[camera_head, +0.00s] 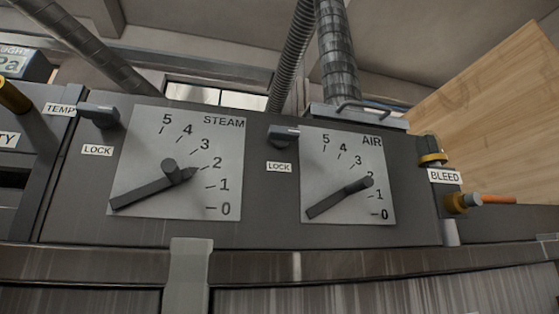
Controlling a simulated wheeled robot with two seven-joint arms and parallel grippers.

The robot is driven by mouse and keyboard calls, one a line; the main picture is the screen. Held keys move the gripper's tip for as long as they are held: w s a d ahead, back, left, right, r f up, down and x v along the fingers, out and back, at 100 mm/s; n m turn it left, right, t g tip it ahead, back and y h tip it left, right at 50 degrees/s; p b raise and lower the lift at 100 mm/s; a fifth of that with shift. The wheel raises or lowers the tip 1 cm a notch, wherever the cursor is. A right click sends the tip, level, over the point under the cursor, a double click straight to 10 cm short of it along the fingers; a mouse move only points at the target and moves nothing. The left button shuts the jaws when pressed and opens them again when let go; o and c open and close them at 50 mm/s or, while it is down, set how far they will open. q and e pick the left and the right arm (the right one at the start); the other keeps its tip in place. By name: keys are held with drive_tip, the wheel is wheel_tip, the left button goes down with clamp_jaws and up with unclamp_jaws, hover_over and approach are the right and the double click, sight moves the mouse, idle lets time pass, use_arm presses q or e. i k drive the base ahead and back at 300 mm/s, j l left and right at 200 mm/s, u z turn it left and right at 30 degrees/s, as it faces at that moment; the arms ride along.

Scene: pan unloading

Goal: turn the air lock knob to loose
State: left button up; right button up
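The air lock knob (284,134) is a small dark grey lever knob on the grey control panel. It sits at the upper left of the AIR dial plate (378,160), with its handle roughly level. A white LOCK label (279,168) is just below it. No loose marking is readable near it. The AIR dial's long dark lever (338,198) runs from the lower left up to the right, with its upper end near the 1 and 2 marks. Neither of my grippers is in view, and nothing touches the knob.
To the left is the STEAM dial (225,145) with a similar lever and lock knob (101,114). To the right are the BLEED label (444,176) and an orange-handled valve (480,200). Pipes (337,60) rise behind the panel. The space before the panel looks clear.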

sight(281, 136)
drive_tip(key=k, duration=0.35)
drive_tip(key=k+j+z, duration=0.2)
drive_tip(key=j, duration=0.2)
drive_tip(key=j+z, duration=0.2)
drive_tip(key=j, duration=0.2)
drive_tip(key=k+j+z, duration=0.2)
drive_tip(key=j, duration=0.15)
drive_tip(key=k+j+z, duration=0.2)
drive_tip(key=j, duration=0.15)
drive_tip(key=j+z, duration=0.2)
drive_tip(key=j, duration=0.15)
drive_tip(key=k, duration=0.05)
